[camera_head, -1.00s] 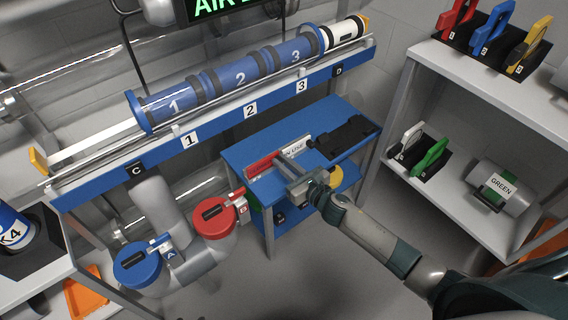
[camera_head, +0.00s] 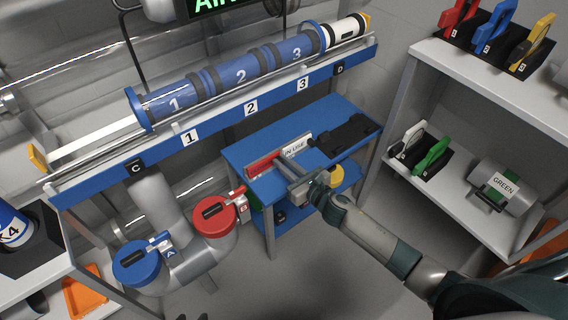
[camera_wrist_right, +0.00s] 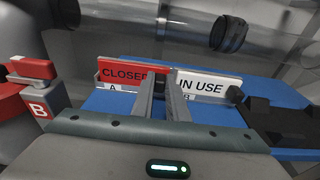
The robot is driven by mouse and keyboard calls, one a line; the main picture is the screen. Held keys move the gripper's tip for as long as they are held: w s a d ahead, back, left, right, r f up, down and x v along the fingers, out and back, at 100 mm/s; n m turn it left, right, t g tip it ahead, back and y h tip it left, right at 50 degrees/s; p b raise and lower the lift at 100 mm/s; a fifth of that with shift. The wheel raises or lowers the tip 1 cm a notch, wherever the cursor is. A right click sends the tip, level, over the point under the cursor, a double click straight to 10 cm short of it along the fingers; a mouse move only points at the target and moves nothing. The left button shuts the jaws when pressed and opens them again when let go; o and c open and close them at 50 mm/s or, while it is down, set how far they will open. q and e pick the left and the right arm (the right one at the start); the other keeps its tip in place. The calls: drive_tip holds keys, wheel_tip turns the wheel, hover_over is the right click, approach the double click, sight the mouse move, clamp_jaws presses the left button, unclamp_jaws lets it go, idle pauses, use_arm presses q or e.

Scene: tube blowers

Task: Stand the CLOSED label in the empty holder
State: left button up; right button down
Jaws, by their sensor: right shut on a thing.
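The red CLOSED label (camera_wrist_right: 122,72) is upright at the left in the right wrist view; it also shows in the head view (camera_head: 262,165). It is directly above or in the white holder marked A (camera_wrist_right: 115,88); I cannot tell whether it is fully seated. My right gripper (camera_head: 281,158) is shut on the label's right end, and its fingers (camera_wrist_right: 163,80) hide part of it. The white IN USE label (camera_wrist_right: 205,84) stands in the holder marked B (camera_wrist_right: 187,97), just right of the fingers. My left gripper is not in view.
The holders are on a blue table (camera_head: 240,152). A black tray (camera_head: 346,137) lies to their right. A red valve (camera_head: 214,214) and a blue valve (camera_head: 138,263) are to the left. A shelf unit (camera_head: 455,197) stands at the right.

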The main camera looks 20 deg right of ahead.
drive_tip(key=shift+f, duration=0.2)
drive_tip(key=c, duration=1.7)
unclamp_jaws()
drive_tip(key=shift+o, duration=0.2)
drive_tip(key=v, duration=1.7)
drive_tip(key=shift+s, duration=0.2)
